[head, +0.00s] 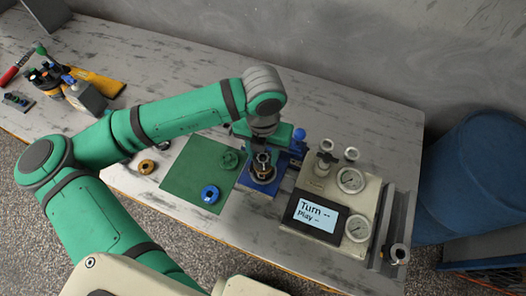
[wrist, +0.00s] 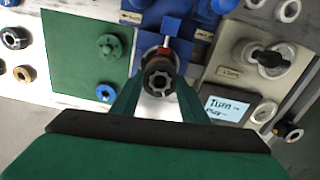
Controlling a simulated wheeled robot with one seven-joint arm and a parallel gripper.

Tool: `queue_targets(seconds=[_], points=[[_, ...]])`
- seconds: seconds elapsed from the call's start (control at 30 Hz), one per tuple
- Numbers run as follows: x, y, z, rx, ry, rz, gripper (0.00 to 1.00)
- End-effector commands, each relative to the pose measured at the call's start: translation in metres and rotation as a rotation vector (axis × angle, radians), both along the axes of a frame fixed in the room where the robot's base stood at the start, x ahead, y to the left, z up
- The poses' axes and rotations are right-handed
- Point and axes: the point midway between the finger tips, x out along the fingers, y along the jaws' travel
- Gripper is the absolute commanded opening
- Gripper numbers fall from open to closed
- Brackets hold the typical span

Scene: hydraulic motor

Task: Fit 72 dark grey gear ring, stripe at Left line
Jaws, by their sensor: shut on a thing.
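My gripper (wrist: 158,92) is shut on a dark grey gear ring (wrist: 159,82), with one finger on each side of it in the wrist view. The ring's toothed opening faces the camera. Beneath it stands a round brown and dark housing (head: 262,173) on a blue base (head: 258,190); a red mark (wrist: 164,51) shows just beyond the ring. I cannot tell whether the ring touches the housing or hangs just above it. The ring's stripe and the Left line cannot be made out. In the head view my wrist partly covers the spot.
A green mat (head: 182,168) left of the housing holds a green gear part (head: 229,159) and a blue ring (head: 210,194). A brown ring (head: 147,167) lies further left. A panel with gauges and a display (head: 316,215) reading "Turn --, Play --" stands close on the right.

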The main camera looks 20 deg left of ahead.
Motion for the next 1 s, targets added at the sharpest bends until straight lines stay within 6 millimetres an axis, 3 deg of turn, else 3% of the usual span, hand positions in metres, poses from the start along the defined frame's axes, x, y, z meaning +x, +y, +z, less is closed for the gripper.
queue_targets(seconds=[1.0], points=[[0.0001,-0.0001,-0.0106,0.000,-0.001,0.001,0.08]])
